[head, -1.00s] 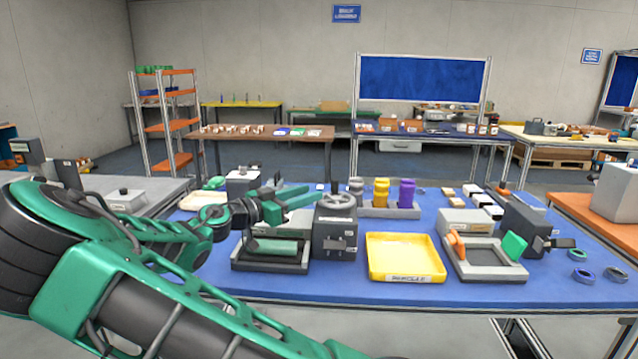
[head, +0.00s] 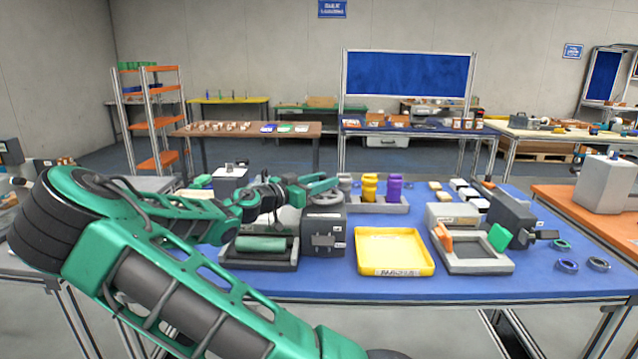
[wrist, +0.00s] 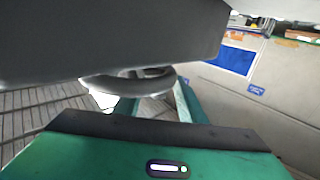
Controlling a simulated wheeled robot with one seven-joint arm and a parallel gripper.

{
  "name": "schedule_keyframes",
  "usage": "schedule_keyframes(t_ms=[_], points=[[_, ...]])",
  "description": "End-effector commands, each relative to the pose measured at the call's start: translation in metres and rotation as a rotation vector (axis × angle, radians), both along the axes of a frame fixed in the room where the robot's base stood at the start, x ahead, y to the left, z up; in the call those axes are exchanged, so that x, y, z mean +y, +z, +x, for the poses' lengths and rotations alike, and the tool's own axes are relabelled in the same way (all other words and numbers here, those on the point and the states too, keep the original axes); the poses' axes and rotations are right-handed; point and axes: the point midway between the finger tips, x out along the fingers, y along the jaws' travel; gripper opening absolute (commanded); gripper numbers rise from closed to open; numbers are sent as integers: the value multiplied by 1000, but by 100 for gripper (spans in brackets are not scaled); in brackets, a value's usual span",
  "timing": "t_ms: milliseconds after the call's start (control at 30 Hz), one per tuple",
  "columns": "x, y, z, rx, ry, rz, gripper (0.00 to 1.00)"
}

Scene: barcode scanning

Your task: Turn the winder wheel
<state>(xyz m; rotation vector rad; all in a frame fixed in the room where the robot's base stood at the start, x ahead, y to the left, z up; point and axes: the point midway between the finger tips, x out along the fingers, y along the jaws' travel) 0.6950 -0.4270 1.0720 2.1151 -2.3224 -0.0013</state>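The winder wheel (head: 325,197) is a grey spoked wheel lying flat on top of a dark grey box, the winder (head: 323,230). My gripper (head: 318,183) has green fingers and is at the wheel's upper left edge in the head view. In the wrist view the wheel (wrist: 130,84) shows just beyond the fingers, partly cut off by a large grey shape above. The two fingers (wrist: 155,108) stand apart there with a gap between them. I cannot tell whether they touch the rim. The fingers and wrist hide part of the wheel's far side in the head view.
A tray with a green roller (head: 260,244) sits left of the winder. A yellow tray (head: 395,252) lies to its right. Yellow and purple spools (head: 394,188) stand behind it in a grey rack. The blue table's front strip (head: 420,288) is clear.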

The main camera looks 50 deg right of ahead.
Motion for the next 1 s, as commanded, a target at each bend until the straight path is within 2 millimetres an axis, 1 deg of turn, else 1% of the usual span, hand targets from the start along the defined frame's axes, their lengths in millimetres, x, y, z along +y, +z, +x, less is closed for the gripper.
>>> schedule_keyframes(t_ms=[200, 267, 300, 367, 567, 833, 1000], points=[[1, 0, 1, 0, 1, 0, 37], [1, 0, 1, 0, 1, 0, 22], [1, 0, 1, 0, 2, 0, 13], [1, 0, 1, 0, 2, 0, 0], [1, 0, 1, 0, -11, -1, 0], [-4, 0, -1, 0, -138, -2, 0], [-4, 0, -2, -1, -166, -1, 0]])
